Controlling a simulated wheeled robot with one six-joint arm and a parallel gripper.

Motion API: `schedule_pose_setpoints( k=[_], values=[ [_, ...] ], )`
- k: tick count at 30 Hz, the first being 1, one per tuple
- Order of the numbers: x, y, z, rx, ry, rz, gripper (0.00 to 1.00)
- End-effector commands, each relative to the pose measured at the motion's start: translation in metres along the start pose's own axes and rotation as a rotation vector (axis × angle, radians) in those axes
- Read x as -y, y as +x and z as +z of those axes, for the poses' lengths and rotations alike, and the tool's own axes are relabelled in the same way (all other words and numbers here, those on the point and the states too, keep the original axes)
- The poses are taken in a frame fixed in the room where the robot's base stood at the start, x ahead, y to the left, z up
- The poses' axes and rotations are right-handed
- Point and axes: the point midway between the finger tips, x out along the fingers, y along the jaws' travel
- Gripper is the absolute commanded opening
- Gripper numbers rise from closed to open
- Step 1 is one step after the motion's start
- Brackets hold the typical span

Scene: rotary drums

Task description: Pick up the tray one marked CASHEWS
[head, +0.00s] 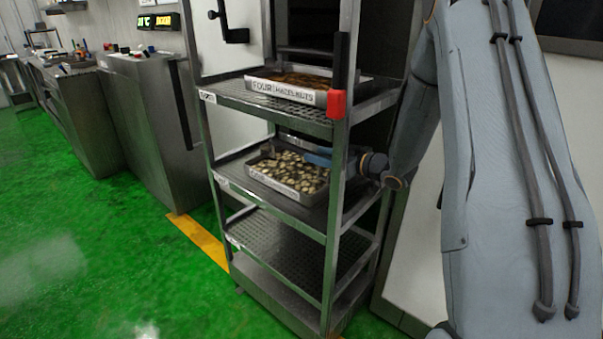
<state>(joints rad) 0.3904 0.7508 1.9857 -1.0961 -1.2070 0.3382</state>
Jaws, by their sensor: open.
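A metal tray of pale, cashew-like nuts (287,172) sits on the second shelf of the rack. Its white front label (272,183) is too small to read. My gripper (312,157) reaches in from the right, behind the rack's front post, and its blue part is over the back right of this tray. The jaws are open. The post hides part of the gripper, and I cannot tell whether it touches the tray.
The steel rack (328,245) has posts close around my arm, and a red piece (336,104) on its front post. A lower perforated shelf (290,245) is empty. Steel cabinets (145,125) stand at the left. The green floor (110,250) in front is clear.

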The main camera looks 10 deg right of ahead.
Motion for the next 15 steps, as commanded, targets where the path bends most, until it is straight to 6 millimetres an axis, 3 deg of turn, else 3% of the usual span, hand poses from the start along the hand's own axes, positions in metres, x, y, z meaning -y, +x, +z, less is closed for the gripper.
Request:
schedule_pose_setpoints(
  k=[15],
  values=[
    [0.006, 0.045, -0.002, -0.010, 0.022, -0.020, 0.41]
  ],
)
